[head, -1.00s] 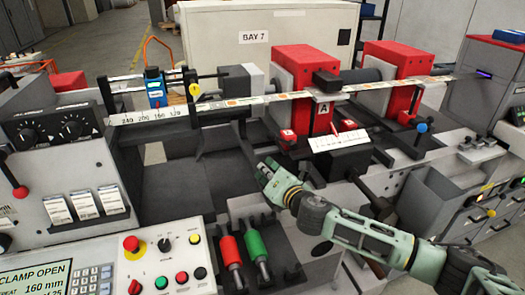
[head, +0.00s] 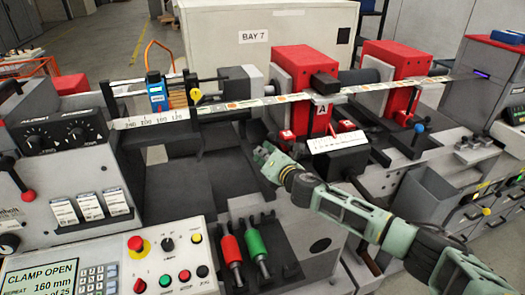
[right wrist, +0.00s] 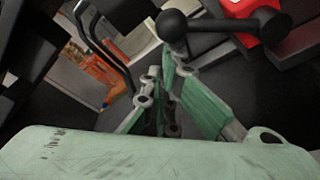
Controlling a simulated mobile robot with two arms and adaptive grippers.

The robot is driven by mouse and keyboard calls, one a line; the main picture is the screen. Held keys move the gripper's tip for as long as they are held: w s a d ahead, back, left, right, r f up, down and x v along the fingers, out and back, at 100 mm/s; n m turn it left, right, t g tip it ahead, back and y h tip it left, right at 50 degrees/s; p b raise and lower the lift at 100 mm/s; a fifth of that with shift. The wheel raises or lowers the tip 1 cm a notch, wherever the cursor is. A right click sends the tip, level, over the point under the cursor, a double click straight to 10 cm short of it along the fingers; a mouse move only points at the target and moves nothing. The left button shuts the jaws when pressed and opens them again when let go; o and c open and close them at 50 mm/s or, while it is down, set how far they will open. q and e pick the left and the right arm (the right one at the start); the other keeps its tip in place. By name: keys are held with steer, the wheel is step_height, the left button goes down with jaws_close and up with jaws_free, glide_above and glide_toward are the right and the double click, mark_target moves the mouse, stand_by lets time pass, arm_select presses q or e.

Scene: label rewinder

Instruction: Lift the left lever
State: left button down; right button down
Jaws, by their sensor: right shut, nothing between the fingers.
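A black lever with a round ball end (right wrist: 173,25) shows close up in the right wrist view, just beyond my fingertips, with a red part behind it. I cannot tell which lever of the head view it is. In the head view, a lever with a red knob (head: 28,195) stands at the far left, and one with a blue knob (head: 419,128) at the right. My right gripper (head: 264,158) is shut and empty, in front of the red blocks below the web. Its fingers also show in the right wrist view (right wrist: 160,88). My left gripper is out of view.
The label web (head: 230,106) crosses above my right gripper. A white scale plate on a black block (head: 340,160) is close to its right. The dark bed (head: 185,190) to the left is clear.

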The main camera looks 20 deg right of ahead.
steer(key=shift+w+f, duration=0.1)
steer(key=shift+r+m, duration=0.3)
steer(key=shift+r, duration=0.15)
steer(key=shift+d+r, duration=0.1)
steer(key=shift+r, duration=0.05)
steer(key=d+r+m+t+y, duration=0.1)
steer(key=d+r+m, duration=0.2)
steer(key=r+m, duration=0.2)
steer(key=shift+d+r+m+y+p, duration=0.25)
steer(key=shift+r+m+y+p, duration=0.05)
steer(key=shift+m+p, duration=0.2)
steer(key=shift+r, duration=0.1)
stand_by(0.5)
